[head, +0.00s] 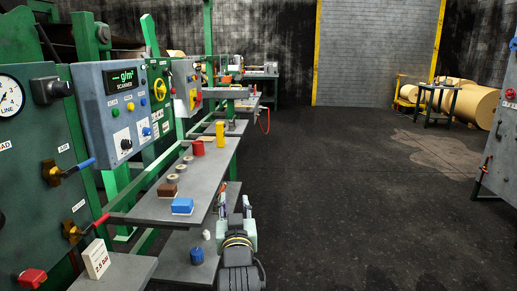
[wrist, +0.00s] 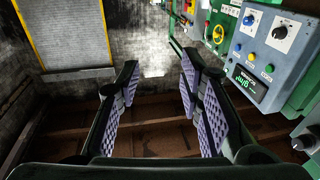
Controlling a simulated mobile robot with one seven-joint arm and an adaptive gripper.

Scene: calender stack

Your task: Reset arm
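My gripper (wrist: 160,95) is open and empty in the wrist view, with its two purple-padded fingers well apart. Nothing sits between the fingers; beams and a dark wall show beyond them. In the head view my gripper (head: 234,204) is at the lower middle, just right of the grey shelf (head: 143,211). It points upward there, and my arm shows below it. From the head view I cannot tell whether it touches the shelf edge.
The shelf holds a blue block (head: 182,206), a brown block (head: 167,190), a red can (head: 198,148) and a yellow cylinder (head: 220,134). A blue cylinder (head: 197,256) stands on the lower shelf. A control box (head: 124,99) is at left. The floor (head: 345,200) at right is clear.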

